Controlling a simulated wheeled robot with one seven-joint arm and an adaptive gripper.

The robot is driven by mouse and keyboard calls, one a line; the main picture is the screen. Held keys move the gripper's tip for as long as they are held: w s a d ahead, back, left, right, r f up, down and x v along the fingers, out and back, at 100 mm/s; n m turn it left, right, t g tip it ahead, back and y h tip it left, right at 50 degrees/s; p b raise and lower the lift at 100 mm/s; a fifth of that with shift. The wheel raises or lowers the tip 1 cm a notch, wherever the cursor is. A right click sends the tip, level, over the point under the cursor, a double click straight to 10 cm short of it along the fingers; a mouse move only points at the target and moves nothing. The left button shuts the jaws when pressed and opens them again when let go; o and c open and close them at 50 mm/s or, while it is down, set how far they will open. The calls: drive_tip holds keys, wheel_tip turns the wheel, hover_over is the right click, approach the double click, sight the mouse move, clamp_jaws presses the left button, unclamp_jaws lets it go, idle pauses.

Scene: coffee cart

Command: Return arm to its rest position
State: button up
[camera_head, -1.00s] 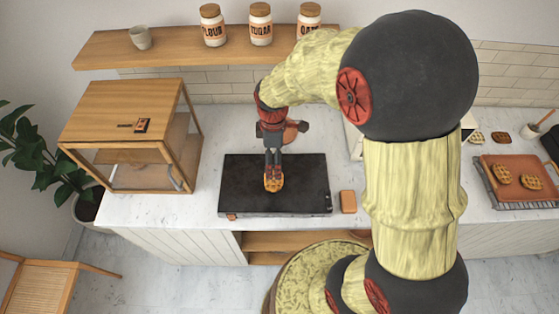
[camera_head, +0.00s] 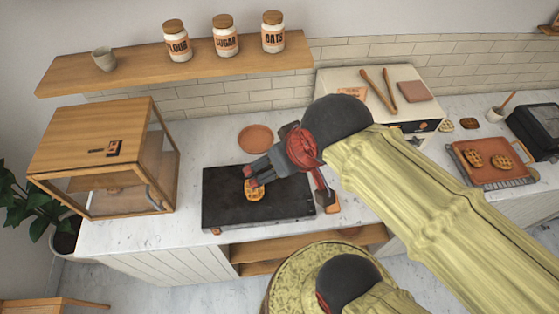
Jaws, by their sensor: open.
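My gripper (camera_head: 252,177) hangs over the black griddle plate (camera_head: 222,205) in the head view, with its fingers pointing left and down. The sections of its fingers look apart, and nothing shows held between them. A round golden waffle (camera_head: 256,194) lies on the plate just below the fingertips. Whether the fingertips touch it I cannot tell. My arm reaches in from the lower right and hides part of the counter.
A wooden glass-sided cabinet (camera_head: 95,145) stands left of the plate. A terracotta dish (camera_head: 255,138) lies behind it. A cream appliance (camera_head: 345,78) and an orange tray (camera_head: 468,151) with waffles stand to the right. A shelf (camera_head: 130,76) with jars hangs above.

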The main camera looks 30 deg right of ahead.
wheel_tip(320, 180, down, 13)
drive_tip(key=b, duration=1.2)
drive_tip(key=shift+r+b, duration=0.2)
drive_tip(key=shift+b, duration=0.15)
drive_tip(key=shift+w, duration=0.1)
idle(1.0)
